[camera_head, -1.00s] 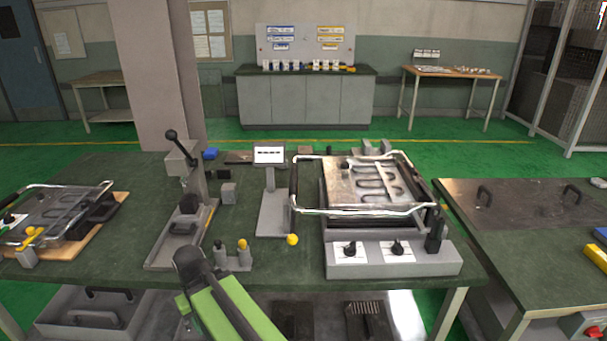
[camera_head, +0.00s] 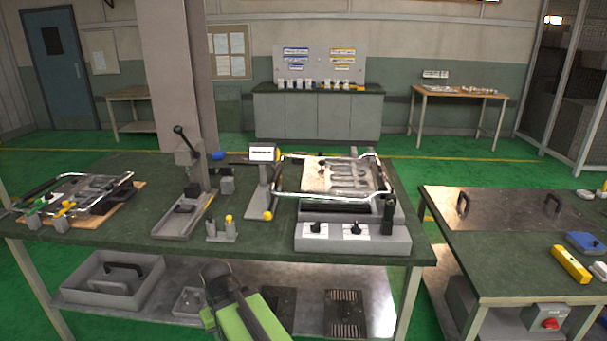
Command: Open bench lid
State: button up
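The likely bench lid is a flat, shiny metal panel (camera_head: 510,212) on top of the right-hand bench. It lies flat and looks closed. It has two dark upright handles, a left handle (camera_head: 462,204) and a right handle (camera_head: 552,203). A green and black link of my arm shows at the bottom centre, in front of the middle bench and well left of the panel. My gripper's fingers cannot be seen. Nothing of mine touches the panel.
The middle bench (camera_head: 130,240) holds a heating device (camera_head: 352,235) with a wire frame, and a lever press (camera_head: 190,175). A yellow block (camera_head: 570,264), a blue item (camera_head: 586,242) and a red-knobbed switch box (camera_head: 545,318) are at the right bench. A narrow green floor gap separates the benches.

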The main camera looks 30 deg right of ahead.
aim_at(341, 183)
jog(key=u, duration=0.15)
jog(key=i, duration=0.9)
jog(key=z, duration=0.05)
